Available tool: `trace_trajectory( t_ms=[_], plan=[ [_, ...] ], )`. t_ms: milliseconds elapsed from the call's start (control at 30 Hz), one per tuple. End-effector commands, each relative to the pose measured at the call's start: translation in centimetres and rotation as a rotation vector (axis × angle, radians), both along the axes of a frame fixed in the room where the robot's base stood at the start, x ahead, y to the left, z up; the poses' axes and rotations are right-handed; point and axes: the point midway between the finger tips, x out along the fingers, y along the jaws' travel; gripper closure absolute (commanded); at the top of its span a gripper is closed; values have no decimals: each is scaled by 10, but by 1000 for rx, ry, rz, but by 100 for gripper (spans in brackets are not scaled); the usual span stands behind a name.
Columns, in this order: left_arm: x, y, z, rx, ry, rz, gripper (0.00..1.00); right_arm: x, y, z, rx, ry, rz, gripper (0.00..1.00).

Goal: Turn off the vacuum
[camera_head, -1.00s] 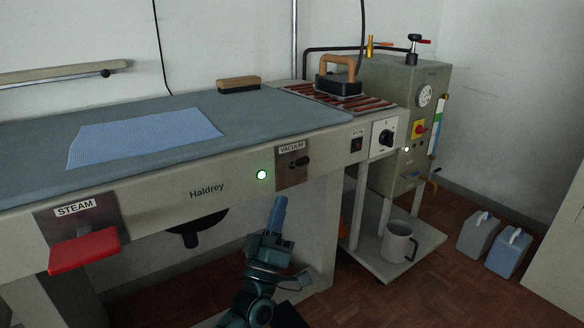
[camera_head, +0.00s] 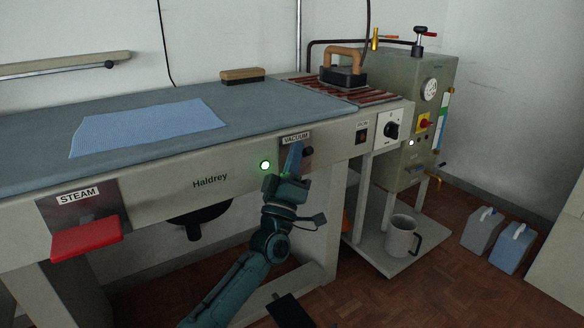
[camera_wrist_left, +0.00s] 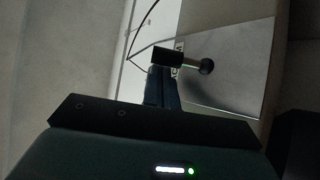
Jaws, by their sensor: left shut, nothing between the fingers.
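The vacuum switch is a dark panel on the table's front under the label VACUUM (camera_head: 296,138), with a black lever (camera_head: 308,151). The lever's dark hub, short rod and round knob (camera_wrist_left: 206,67) show in the left wrist view, the knob pointing right. My left gripper (camera_head: 297,146) is shut and empty, its blue fingers raised in front of the panel and covering part of it. In the left wrist view the fingertips (camera_wrist_left: 162,70) are right at the hub; I cannot tell whether they touch. A green-white lamp (camera_head: 265,165) glows left of the switch. My right gripper is out of view.
A red STEAM pedal (camera_head: 86,238) juts from the table's front at left. Blue cloth (camera_head: 150,127), a brush (camera_head: 242,76) and an iron (camera_head: 343,76) rest on top.

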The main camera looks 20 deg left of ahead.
Motion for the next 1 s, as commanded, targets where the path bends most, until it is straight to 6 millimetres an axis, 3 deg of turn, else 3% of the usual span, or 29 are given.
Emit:
trace_trajectory(
  t_ms=[267, 567, 1000],
  plan=[
    [0, 0, 0, 1, 1, -1, 100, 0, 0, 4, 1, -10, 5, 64],
    [0, -1, -5, 36, -26, -1, 100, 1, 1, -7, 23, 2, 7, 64],
    [-2, -2, -6, 91, -69, 0, 100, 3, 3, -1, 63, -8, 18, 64]
  ],
)
